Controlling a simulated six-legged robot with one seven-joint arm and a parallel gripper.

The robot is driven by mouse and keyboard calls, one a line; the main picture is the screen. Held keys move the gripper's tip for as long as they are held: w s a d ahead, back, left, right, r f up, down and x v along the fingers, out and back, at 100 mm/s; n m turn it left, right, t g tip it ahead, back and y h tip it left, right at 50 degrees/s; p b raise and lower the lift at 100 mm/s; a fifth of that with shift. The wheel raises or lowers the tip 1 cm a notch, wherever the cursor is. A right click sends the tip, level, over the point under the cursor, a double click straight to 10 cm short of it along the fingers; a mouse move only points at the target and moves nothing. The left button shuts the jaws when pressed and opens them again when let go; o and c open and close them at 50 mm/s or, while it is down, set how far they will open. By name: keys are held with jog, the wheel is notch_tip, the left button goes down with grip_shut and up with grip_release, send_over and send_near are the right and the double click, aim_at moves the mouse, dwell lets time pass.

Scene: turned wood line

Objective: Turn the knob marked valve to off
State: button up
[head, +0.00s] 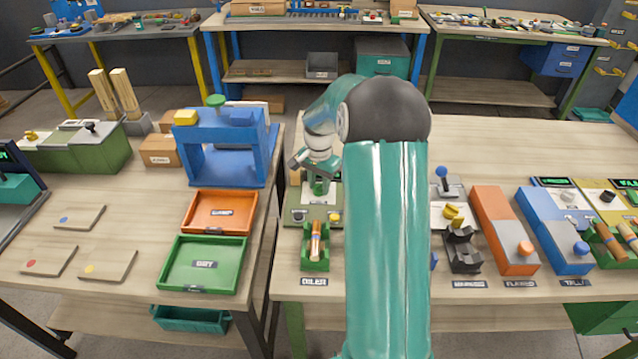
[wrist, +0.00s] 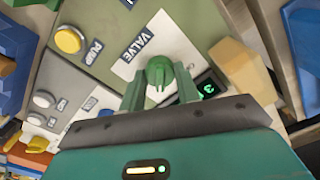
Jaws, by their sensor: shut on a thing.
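The green valve knob (wrist: 159,70) stands on a pale plate of a green-grey panel in the wrist view. The word VALVE (wrist: 139,43) is printed beside it. My gripper (wrist: 160,88) is shut on the knob, with one green finger on each side. The fingers and the gripper body hide part of the plate, and no off mark can be read. A small dark display (wrist: 209,88) with a green figure lies just right of the knob. In the head view my gripper (head: 319,184) is down at the green panel (head: 294,216), and the knob is hard to make out there.
A yellow button (wrist: 69,40) and a grey knob by the PUMP label (wrist: 91,51) share the panel. The oiler holder (head: 315,259) is in front. A blue frame (head: 225,150) and trays (head: 203,263) stand left; an orange unit (head: 503,230) and other devices stand right.

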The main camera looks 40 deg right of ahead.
aim_at(319, 184)
jog(key=shift+n, duration=0.3)
jog(key=n, duration=0.8)
jog(key=shift+n, duration=0.3)
jog(key=n, duration=0.4)
jog(key=shift+n, duration=2.3)
jog(key=o, duration=1)
jog(key=shift+r, duration=0.15)
notch_tip(319, 184, up, 14)
jog(key=shift+f, duration=0.2)
